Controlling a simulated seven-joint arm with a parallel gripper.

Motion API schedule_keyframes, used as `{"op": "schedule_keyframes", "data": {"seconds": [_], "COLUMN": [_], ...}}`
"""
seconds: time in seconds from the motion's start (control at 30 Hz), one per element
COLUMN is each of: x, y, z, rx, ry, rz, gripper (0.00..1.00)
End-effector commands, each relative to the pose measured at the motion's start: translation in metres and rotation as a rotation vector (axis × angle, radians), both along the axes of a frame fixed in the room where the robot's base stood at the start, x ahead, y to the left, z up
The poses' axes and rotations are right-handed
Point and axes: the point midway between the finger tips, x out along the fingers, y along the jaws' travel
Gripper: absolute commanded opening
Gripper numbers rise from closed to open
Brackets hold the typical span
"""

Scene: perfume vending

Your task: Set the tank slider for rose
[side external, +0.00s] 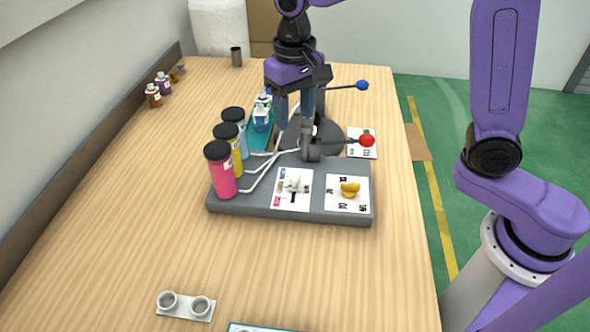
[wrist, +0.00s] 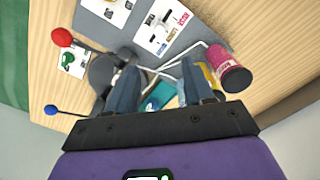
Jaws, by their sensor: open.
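The tank slider (side external: 294,184) is a white knob on a white card on the front of the grey machine (side external: 250,207). Coloured labels run along the card's left edge, with pink nearest the front. The knob sits around the middle of its card; its exact setting is hard to tell. The slider card also shows at the top of the wrist view (wrist: 164,27). A pink tank (side external: 221,172), a yellow tank (side external: 237,158) and a blue tank (side external: 243,140) stand left of the slider. My gripper (side external: 295,118) is open and empty, above and behind the slider, over the machine's rear.
A yellow dial (side external: 349,188) sits right of the slider. Levers with a red ball (side external: 367,140) and a blue ball (side external: 362,86) stick out right. Small bottles (side external: 153,96) stand back left. A holder with two cups (side external: 186,306) lies in front.

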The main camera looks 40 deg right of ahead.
Motion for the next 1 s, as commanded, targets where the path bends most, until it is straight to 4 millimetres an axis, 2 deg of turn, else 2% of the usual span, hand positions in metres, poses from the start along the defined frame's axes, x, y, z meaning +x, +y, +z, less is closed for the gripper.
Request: {"op": "schedule_keyframes", "data": {"seconds": [0.7,0.83,1.0], "x": [-0.002,-0.001,-0.001], "y": [-0.001,-0.001,-0.001], "z": [-0.131,-0.147,-0.159], "rx": [-0.003,-0.002,-0.001], "ry": [0.005,0.004,0.002], "rz": [0.003,0.002,0.002], "gripper": [0.52,0.52,0.52]}}
